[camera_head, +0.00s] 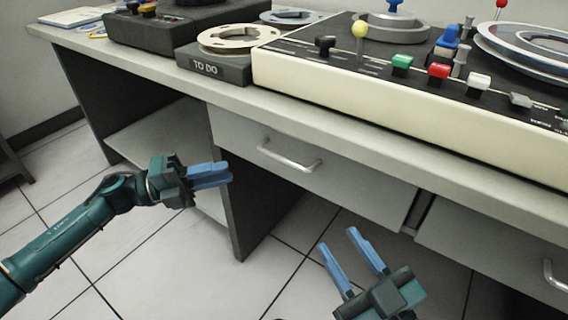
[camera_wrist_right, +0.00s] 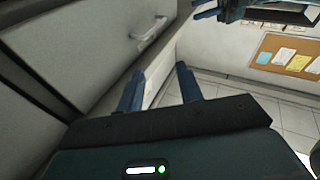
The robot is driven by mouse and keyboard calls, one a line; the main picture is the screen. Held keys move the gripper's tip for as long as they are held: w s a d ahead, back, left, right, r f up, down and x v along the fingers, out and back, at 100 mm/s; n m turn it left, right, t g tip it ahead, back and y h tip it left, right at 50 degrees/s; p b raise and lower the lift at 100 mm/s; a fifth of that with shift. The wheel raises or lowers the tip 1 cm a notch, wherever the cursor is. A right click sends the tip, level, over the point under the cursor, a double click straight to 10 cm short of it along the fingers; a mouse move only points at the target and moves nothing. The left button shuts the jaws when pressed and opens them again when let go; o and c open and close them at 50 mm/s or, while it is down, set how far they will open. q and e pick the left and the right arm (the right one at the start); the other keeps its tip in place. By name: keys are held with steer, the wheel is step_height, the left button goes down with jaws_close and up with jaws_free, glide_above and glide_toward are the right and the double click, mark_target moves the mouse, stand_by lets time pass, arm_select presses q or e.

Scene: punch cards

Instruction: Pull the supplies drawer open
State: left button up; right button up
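A closed drawer front (camera_head: 350,183) with a silver bar handle (camera_head: 288,158) sits under the desk top, left of centre in the head view. A second closed drawer (camera_head: 480,245), with its handle (camera_head: 552,274), is at the right edge. I see no label on either. My right gripper (camera_head: 350,240) is open and empty, below and right of that handle. The right wrist view shows a drawer handle (camera_wrist_right: 150,35) ahead, beyond the open fingers.
The desk top (camera_head: 150,66) carries a "TO DO" box (camera_head: 210,68) with a reel, and a cream console (camera_head: 400,115) with coloured knobs. A dark desk panel (camera_head: 240,200) stands below the left drawer's end. The tiled floor in front is clear.

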mark_target(284, 160)
arm_select(q)
steer(key=d, duration=0.4)
steer(key=w+d+r+b, duration=0.1)
steer(key=d, duration=0.3)
steer(key=d+r+b, duration=0.1)
steer(key=d, duration=0.4)
steer(key=shift+w, duration=0.35)
steer(key=shift+a, duration=0.1)
jaws_close()
